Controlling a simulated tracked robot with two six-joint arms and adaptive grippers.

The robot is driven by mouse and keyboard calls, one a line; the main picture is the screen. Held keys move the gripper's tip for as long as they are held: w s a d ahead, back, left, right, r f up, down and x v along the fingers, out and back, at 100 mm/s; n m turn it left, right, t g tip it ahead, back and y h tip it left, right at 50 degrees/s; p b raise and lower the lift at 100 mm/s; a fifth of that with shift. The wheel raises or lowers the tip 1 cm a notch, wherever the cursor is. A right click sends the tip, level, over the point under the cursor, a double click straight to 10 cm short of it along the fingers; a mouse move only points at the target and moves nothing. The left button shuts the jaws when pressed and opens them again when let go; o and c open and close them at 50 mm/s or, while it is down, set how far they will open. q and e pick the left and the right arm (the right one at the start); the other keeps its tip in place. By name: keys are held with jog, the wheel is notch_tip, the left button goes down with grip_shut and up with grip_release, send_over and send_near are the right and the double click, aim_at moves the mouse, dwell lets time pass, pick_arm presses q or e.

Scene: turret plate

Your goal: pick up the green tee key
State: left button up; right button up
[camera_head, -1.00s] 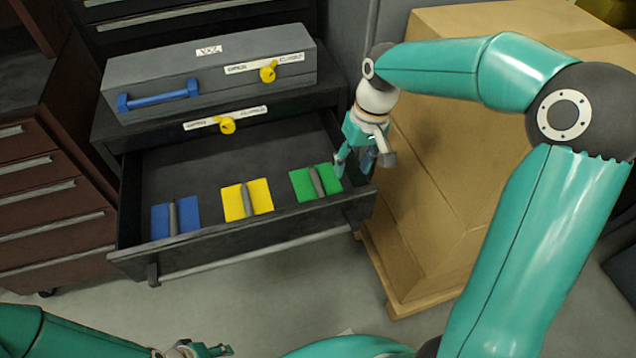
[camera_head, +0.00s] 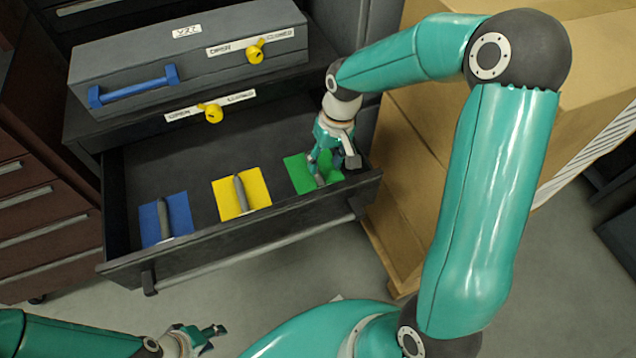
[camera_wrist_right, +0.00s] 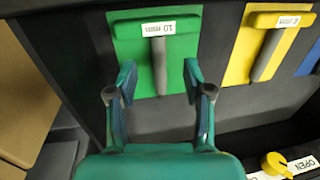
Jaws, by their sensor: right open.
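The green tee key shows as a grey bar (camera_head: 320,179) on a green square (camera_head: 298,172) at the right end of the open drawer. In the right wrist view the grey bar (camera_wrist_right: 159,66) runs down the green square from a white label. My right gripper (camera_head: 323,160) is over the green square and covers part of it. In the wrist view its open fingers (camera_wrist_right: 158,76) are on either side of the bar's lower part, with nothing between them held. Contact cannot be told. My left gripper (camera_head: 217,338) is low in the head view, away from the drawer; its opening is unclear.
The drawer (camera_head: 235,241) also holds grey bars on a yellow square (camera_head: 225,199) and a blue square (camera_head: 150,226). A grey case (camera_head: 190,60) with a blue handle stands above. A cardboard box (camera_head: 410,150) is close on the right.

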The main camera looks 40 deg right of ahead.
aim_at(322, 180)
jog(key=shift+w+a+f+b, duration=0.1)
jog(key=shift+a+f+b, duration=0.15)
jog(key=shift+f, duration=1.35)
jog(key=shift+a+f+b, duration=0.15)
jog(key=shift+f+b, duration=0.05)
jog(key=shift+f, duration=1.35)
grip_shut()
